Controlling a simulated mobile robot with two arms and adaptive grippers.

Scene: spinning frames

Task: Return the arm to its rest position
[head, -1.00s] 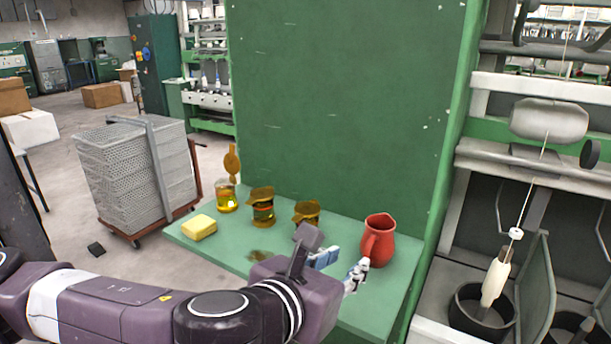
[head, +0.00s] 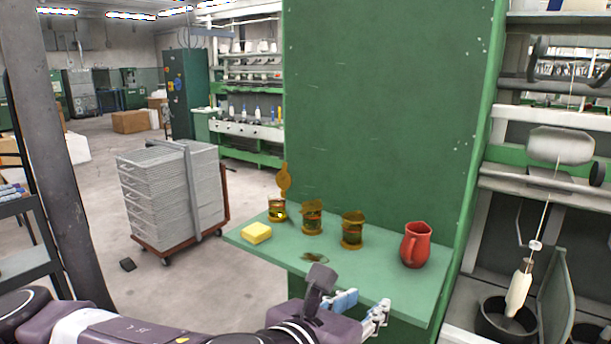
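My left arm crosses the bottom of the head view from the left. My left gripper (head: 362,312) is at the front edge of the green shelf (head: 375,277), in front of the red pitcher (head: 415,246) and apart from it. Its fingers, one with a blue part and one with white parts, look spread with a gap between them, and nothing shows between them. My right arm and gripper are not in view.
On the shelf stand a yellow sponge (head: 257,233), an amber jar with its lid up (head: 277,210), and two amber jars (head: 312,219) (head: 352,231). A green panel rises behind. A cart of grey crates (head: 170,195) stands left on open floor. Spinning machinery (head: 560,145) is at right.

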